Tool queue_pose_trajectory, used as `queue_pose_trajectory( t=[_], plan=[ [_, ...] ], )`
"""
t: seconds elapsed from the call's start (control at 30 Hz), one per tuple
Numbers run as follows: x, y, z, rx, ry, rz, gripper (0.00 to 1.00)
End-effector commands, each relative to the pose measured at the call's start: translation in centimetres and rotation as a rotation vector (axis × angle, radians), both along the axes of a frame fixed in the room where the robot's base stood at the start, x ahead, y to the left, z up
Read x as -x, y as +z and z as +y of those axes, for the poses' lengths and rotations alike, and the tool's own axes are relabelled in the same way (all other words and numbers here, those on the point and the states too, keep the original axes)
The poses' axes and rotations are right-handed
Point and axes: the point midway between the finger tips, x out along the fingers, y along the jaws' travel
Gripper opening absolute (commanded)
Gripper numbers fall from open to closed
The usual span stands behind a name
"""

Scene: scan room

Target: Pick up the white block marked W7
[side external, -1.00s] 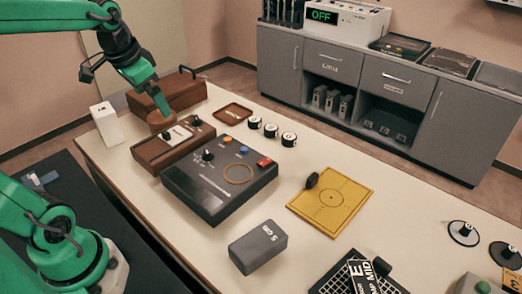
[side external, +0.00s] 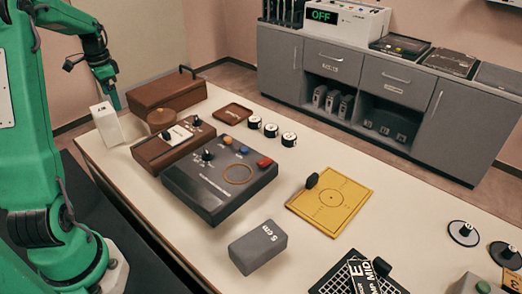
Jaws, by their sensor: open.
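A white block (side external: 107,124) stands upright at the left end of the table, with a small dark marking near its top that is too small to read fully. My gripper (side external: 116,103) hangs just above and to the right of the white block in the picture, pointing down. Its fingers are small and partly merged in this view, with nothing seen held in them. I cannot tell how far it is in depth from the block.
A brown box (side external: 167,92) and a brown device with a round knob (side external: 172,140) stand right of the block. A dark control box (side external: 215,185), a grey block (side external: 257,247) and a yellow plate (side external: 332,200) lie farther right on the table (side external: 320,250).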

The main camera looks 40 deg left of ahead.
Motion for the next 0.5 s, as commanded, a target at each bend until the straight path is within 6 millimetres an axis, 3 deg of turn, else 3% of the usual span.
queue_pose_trajectory(
  t=[0.1, 0.2, 0.5],
  plan=[
    [1.2, -1.6, 2.5, 0.020, -0.005, 0.016, 1.00],
    [1.9, -2.4, 3.6, 0.028, -0.011, 0.024, 1.00],
    [2.4, -3.0, 4.4, 0.036, -0.017, 0.029, 1.00]
  ],
)
